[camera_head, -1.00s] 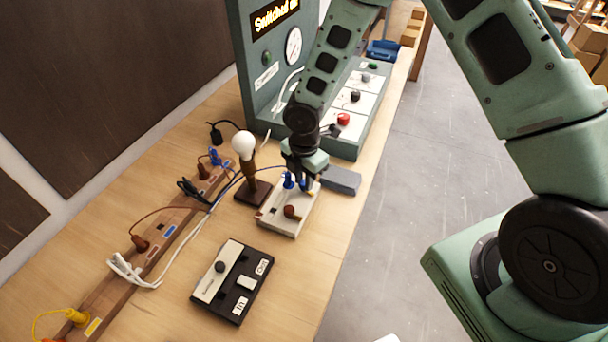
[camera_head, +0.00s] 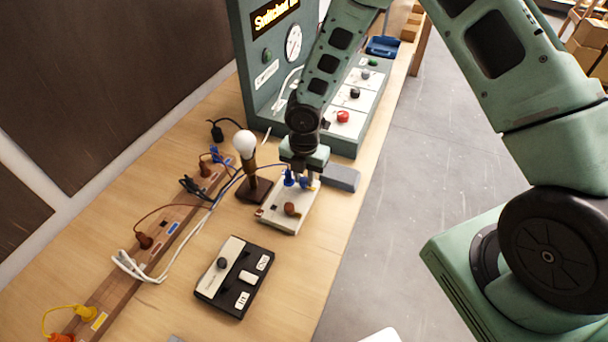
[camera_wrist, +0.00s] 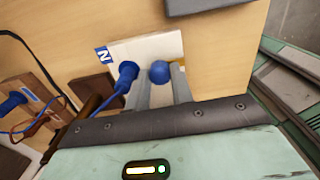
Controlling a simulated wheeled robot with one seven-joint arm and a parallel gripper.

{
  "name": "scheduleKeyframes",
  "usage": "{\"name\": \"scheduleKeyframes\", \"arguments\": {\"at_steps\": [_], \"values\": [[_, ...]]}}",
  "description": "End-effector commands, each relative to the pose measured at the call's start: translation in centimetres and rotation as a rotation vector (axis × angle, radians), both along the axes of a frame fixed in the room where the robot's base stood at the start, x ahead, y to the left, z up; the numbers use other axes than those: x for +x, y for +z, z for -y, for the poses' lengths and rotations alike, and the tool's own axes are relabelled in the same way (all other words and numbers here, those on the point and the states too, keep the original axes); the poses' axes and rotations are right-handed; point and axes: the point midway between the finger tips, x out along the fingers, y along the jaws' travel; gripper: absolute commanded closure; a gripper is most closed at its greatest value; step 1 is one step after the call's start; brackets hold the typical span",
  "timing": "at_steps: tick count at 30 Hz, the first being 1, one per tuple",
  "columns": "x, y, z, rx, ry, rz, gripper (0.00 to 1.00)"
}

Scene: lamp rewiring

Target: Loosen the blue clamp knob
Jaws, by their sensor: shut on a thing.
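The blue clamp knob (camera_wrist: 159,72) is a round blue cap on the cream terminal block (camera_wrist: 150,47). In the wrist view it sits between the two grey fingers of my gripper (camera_wrist: 161,80), which is shut on it. In the head view the knob (camera_head: 305,183) shows just below my gripper (camera_head: 304,177), at the far end of the block (camera_head: 275,221). A blue plug (camera_wrist: 128,71) with a cable stands in the block just left of the fingers. A brown knob (camera_head: 292,209) sits on the nearer part of the block.
A lamp with a white bulb (camera_head: 245,143) stands close to the left of the block. A grey box (camera_head: 341,178) lies just right of my gripper. A black-and-white switch box (camera_head: 234,279) lies nearer. A green control panel (camera_head: 345,130) stands behind.

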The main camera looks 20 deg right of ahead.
Motion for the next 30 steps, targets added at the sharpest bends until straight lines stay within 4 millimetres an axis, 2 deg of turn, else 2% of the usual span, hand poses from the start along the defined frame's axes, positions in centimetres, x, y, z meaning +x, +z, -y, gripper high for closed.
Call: {"name": "scheduleKeyframes", "arguments": {"at_steps": [5,6,15,19,23,30], "values": [[0.2,0.1,0.0,0.000,0.001,0.004,1.00],[0.2,0.1,0.0,0.000,0.001,0.004,0.69],[0.1,0.1,0.0,0.001,0.000,0.002,0.68],[0.1,0.9,0.1,0.001,-0.003,0.003,0.68],[0.2,3.0,0.1,0.002,-0.003,0.006,0.68],[0.2,8.7,0.1,0.002,-0.005,0.007,0.68]]}}
